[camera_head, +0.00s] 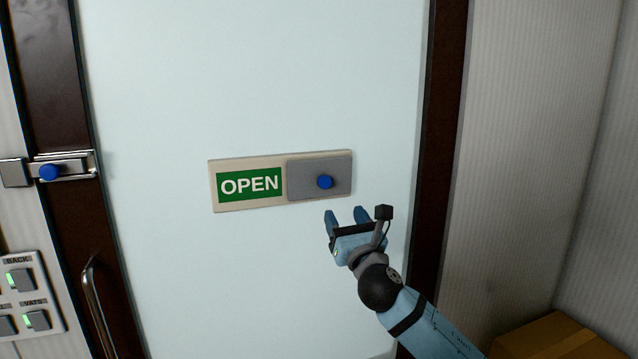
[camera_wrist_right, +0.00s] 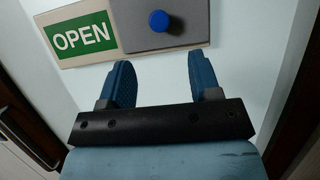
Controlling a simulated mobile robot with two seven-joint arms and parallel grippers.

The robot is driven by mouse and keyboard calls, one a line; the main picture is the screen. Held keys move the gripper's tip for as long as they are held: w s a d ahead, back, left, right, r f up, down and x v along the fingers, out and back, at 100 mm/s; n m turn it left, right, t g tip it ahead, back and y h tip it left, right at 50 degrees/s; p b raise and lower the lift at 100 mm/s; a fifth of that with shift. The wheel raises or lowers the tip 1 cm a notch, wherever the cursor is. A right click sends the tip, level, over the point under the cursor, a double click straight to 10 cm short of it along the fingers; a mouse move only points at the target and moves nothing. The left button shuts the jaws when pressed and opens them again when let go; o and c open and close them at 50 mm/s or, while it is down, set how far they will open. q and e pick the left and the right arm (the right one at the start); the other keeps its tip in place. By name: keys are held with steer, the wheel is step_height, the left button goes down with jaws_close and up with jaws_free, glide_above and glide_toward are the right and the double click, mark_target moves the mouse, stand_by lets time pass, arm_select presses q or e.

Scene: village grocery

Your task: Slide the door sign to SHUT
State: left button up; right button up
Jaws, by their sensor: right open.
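The door sign (camera_head: 227,204) is a cream plate on the pale door. Its left part shows a green panel with OPEN (camera_head: 249,185). A grey slider (camera_head: 303,181) with a round blue knob (camera_head: 325,182) covers its right part. My right gripper (camera_head: 346,213) is open and empty, just below the knob. In the right wrist view the knob (camera_wrist_right: 159,20) lies beyond the two blue fingertips, between them sideways and apart from both. My left gripper is not in view.
A metal bolt with a blue knob (camera_head: 49,172) is on the left door frame. Below it are a switch panel (camera_head: 31,303) and a curved door handle (camera_head: 97,306). A cardboard box (camera_head: 556,340) sits at the lower right. The door around the sign is clear.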

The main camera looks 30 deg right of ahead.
mark_target(325, 183)
steer(key=p+x, duration=0.2)
steer(key=x, duration=0.8)
steer(key=shift+w, duration=0.15)
steer(key=shift+w+r, duration=0.15)
steer(key=shift+w, duration=0.55)
steer(key=shift+d, duration=0.1)
steer(key=shift+c, duration=0.4)
jaws_close()
